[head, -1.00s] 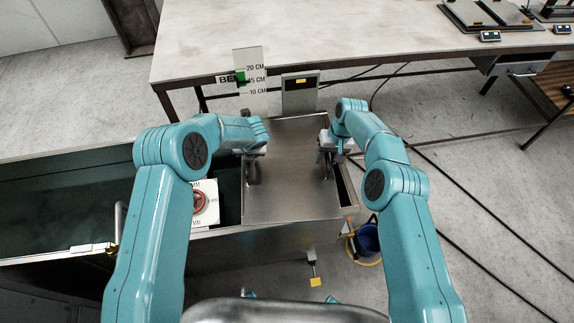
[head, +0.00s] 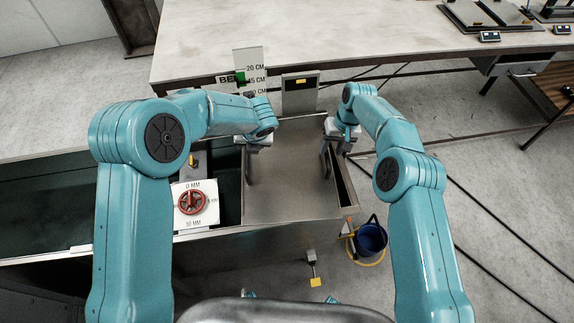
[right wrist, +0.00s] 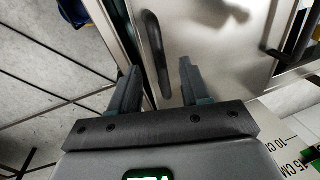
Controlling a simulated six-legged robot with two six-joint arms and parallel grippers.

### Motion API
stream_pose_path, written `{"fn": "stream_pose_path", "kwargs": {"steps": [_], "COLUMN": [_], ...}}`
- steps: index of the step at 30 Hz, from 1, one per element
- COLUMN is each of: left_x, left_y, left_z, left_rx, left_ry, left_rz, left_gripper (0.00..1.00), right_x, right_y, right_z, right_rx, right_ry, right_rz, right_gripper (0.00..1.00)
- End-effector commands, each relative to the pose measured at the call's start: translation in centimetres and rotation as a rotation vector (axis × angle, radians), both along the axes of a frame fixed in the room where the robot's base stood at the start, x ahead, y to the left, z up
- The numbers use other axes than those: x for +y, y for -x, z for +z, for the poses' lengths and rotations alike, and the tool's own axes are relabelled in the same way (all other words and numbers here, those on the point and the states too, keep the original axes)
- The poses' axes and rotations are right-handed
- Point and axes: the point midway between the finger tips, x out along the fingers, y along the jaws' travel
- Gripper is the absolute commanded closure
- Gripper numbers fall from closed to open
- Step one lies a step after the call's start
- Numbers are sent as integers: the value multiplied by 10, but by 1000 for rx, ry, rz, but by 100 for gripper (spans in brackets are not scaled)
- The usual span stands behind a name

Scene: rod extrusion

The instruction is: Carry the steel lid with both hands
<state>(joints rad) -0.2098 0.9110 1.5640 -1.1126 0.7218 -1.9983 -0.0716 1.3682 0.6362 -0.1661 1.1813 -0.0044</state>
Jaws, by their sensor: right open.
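The steel lid (head: 290,190) lies flat over the right end of the long tank, with a dark handle along each side. Its right handle (right wrist: 155,48) shows in the right wrist view, with its near end between the spread fingertips. My right gripper (head: 334,140) is at the lid's right side by that handle; in the right wrist view the gripper (right wrist: 158,82) is open. My left gripper (head: 256,142) is at the lid's left side by the left handle (head: 250,167). Its fingers are too small and hidden to tell whether they grip.
The dark tank (head: 60,200) extends left. A red handwheel (head: 191,202) on a white plate sits left of the lid. A centimetre scale (head: 250,62) and a grey panel (head: 300,100) stand behind. A blue bucket (head: 371,238) is on the floor at right. A workbench (head: 350,35) spans the back.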

Motion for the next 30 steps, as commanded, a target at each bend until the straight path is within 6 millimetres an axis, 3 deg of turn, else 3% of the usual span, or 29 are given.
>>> {"fn": "stream_pose_path", "kwargs": {"steps": [3, 10, 30], "left_x": [0, 0, 0], "left_y": [0, 0, 0], "left_z": [0, 0, 0], "left_rx": [0, -1, -1], "left_ry": [0, 0, 0], "left_rz": [0, 0, 0], "left_gripper": [53, 53, 53], "right_x": [-5, -12, -13], "right_y": [-1, -2, -2], "right_z": [28, 60, 65], "right_rx": [-2, -1, 1], "right_ry": [0, 0, 0], "right_rz": [0, 0, 0], "right_gripper": [53, 53, 53]}}
